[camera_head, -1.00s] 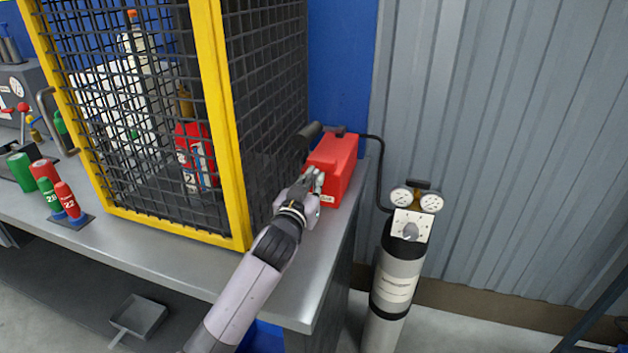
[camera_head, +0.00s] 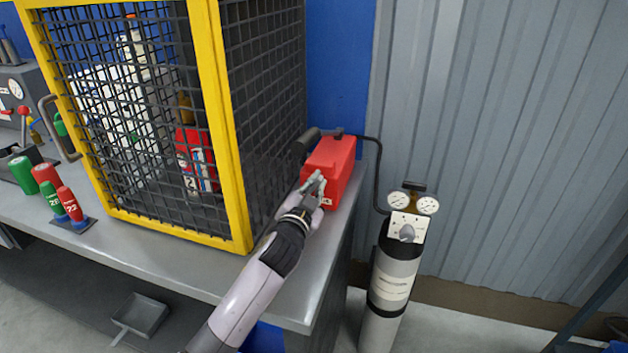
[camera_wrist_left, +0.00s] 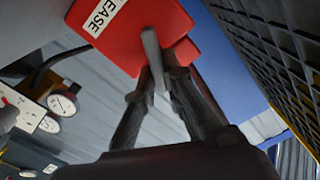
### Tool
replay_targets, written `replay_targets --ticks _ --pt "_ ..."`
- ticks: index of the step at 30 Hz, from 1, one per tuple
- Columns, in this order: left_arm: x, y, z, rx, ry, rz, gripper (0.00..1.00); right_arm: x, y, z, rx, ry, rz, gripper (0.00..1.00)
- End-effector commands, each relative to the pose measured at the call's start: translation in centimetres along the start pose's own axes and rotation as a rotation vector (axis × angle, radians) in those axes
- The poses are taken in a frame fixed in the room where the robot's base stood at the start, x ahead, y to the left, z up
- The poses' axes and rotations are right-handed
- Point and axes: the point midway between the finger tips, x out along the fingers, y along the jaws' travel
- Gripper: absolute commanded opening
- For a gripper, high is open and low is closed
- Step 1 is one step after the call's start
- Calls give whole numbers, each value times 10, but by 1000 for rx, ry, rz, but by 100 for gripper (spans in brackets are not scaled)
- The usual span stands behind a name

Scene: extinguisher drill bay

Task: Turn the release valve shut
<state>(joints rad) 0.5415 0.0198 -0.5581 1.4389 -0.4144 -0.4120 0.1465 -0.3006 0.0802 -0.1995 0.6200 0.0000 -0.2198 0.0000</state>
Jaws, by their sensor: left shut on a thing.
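The release valve is a red box (camera_head: 335,160) on the right end of the grey bench, beside the mesh cage. In the left wrist view the box (camera_wrist_left: 160,22) carries a white label ending in "EASE" and a slim grey lever handle (camera_wrist_left: 151,50). My left gripper (camera_head: 316,186) is at the near face of the box. In the left wrist view its two dark fingers (camera_wrist_left: 160,80) are shut on the grey handle, which stands out between them. In the head view the gripper hides most of the handle. My right gripper is in neither view.
The yellow-framed mesh cage (camera_head: 222,120) stands close on the left of the valve. A grey gas cylinder (camera_head: 393,275) with gauges stands on the floor to the right, with a black hose (camera_head: 378,175) from the box. Red and green canisters sit at the bench's left.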

Motion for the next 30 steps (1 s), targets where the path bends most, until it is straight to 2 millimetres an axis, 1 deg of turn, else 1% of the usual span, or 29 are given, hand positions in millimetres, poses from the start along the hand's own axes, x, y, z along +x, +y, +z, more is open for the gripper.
replay_targets --ticks 1,6,21,30 --pt "0 0 -1 44 -1 1 0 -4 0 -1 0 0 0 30" --pt "0 3 0 208 -1 1 0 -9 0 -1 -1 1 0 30" --pt "0 10 3 677 0 1 0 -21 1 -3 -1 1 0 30" --pt "0 13 7 903 -1 2 0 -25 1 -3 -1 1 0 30"
